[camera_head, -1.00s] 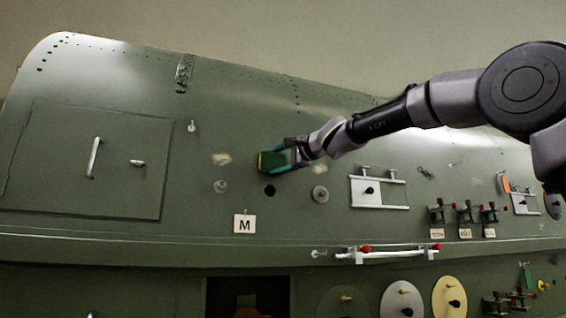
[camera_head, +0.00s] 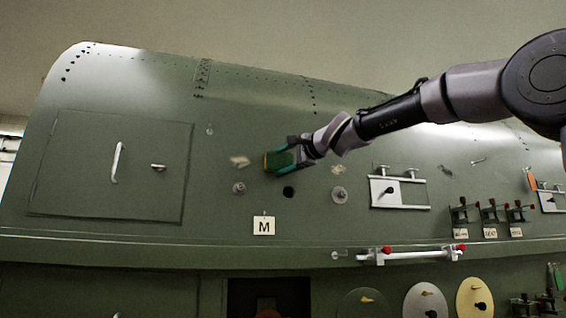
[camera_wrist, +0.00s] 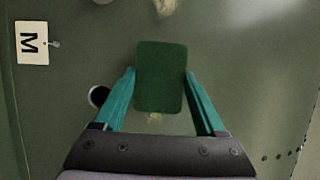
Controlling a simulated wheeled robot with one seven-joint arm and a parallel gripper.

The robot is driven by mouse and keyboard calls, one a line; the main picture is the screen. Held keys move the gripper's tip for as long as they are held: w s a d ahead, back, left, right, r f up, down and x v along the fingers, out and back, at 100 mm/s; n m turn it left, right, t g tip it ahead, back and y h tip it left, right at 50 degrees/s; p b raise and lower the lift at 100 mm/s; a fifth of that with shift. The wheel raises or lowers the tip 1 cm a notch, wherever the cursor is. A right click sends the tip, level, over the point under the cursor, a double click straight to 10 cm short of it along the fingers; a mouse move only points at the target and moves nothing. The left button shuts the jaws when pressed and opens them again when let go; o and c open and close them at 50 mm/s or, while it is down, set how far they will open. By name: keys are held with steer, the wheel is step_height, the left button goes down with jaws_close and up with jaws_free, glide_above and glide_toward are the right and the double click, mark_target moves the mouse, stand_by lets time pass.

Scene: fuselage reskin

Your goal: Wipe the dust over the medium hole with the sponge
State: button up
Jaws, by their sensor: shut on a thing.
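My gripper (camera_head: 284,158) is shut on the sponge (camera_head: 279,160), a green block with a yellowish edge. In the wrist view the sponge (camera_wrist: 160,77) sits between the teal fingers. The dark medium hole (camera_head: 289,192) is just below and slightly right of the sponge, uncovered; it shows left of the fingers in the wrist view (camera_wrist: 98,96). A pale dust patch (camera_wrist: 154,118) peeks out at the sponge's near edge, above the hole on the panel; the sponge may hide part of it. The "M" label (camera_head: 264,226) is below the hole. Whether the sponge touches the skin is unclear.
Other dust patches lie left (camera_head: 240,161) and right (camera_head: 338,169) of the sponge. Round grey fittings flank the hole, left (camera_head: 239,188) and right (camera_head: 339,194). A plate with clamps (camera_head: 399,192) stands farther right. A hatch with handles (camera_head: 112,165) is at left.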

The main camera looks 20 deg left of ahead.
steer(key=shift+s+d, duration=0.5)
steer(key=shift+s, duration=0.3)
steer(key=shift+s+d, duration=0.45)
steer(key=shift+s, duration=0.3)
steer(key=shift+s+d, duration=0.5)
steer(key=shift+s, duration=0.3)
steer(key=s, duration=0.1)
steer(key=s+d, duration=0.1)
steer(key=shift+s+d, duration=0.3)
steer(key=shift+w, duration=0.1)
steer(key=shift+w+a, duration=0.6)
steer(key=shift+w, duration=0.35)
steer(key=shift+w+a, duration=0.65)
steer(key=shift+w, duration=0.35)
steer(key=shift+w+a, duration=0.6)
steer(key=shift+w, duration=0.35)
steer(key=shift+w+a, duration=0.55)
steer(key=shift+w, duration=0.35)
steer(key=shift+d, duration=0.1)
steer(key=shift+w+d, duration=0.45)
steer(key=shift+d, duration=0.35)
steer(key=shift+w+d, duration=0.45)
steer(key=shift+d, duration=0.35)
